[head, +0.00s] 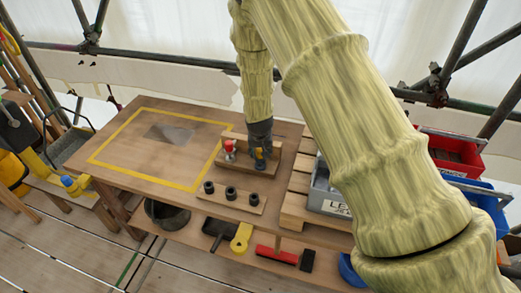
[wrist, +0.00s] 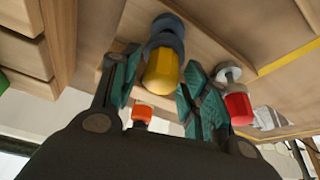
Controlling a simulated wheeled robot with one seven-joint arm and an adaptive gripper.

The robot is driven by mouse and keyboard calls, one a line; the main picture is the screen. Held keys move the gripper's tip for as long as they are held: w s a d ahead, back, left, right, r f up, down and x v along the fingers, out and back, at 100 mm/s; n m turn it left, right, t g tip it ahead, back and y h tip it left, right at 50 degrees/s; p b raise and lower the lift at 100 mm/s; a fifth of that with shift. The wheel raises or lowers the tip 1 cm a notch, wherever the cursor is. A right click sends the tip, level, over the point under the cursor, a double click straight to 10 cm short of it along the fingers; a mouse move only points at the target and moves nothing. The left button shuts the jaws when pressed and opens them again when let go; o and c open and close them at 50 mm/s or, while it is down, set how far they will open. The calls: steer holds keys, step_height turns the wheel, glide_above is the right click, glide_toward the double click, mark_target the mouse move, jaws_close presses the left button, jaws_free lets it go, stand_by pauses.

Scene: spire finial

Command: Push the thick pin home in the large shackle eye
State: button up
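My gripper (head: 260,146) points down over a wooden block (head: 272,163) on the table. In the wrist view its teal-padded fingers (wrist: 160,85) stand apart, one on each side of a thick yellow pin (wrist: 162,72). A narrow gap shows on the left of the pin; contact on the right cannot be told. The pin's far end meets a blue-grey shackle eye (wrist: 165,30); how deep it sits is hidden. Beside it, outside the fingers, a red pin (wrist: 238,104) sits at a smaller grey shackle (wrist: 228,72). The red one also shows in the head view (head: 229,147).
An orange-capped piece (wrist: 141,113) shows low between the fingers. A wooden strip with three black rings (head: 230,193) lies in front of the block. A grey bin (head: 328,196) stands on slats at right. The yellow-taped area (head: 135,160) at left is mostly clear.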

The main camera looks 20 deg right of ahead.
stand_by(0.3)
steer(key=v, duration=1.2)
steer(key=shift+w, duration=0.1)
stand_by(0.3)
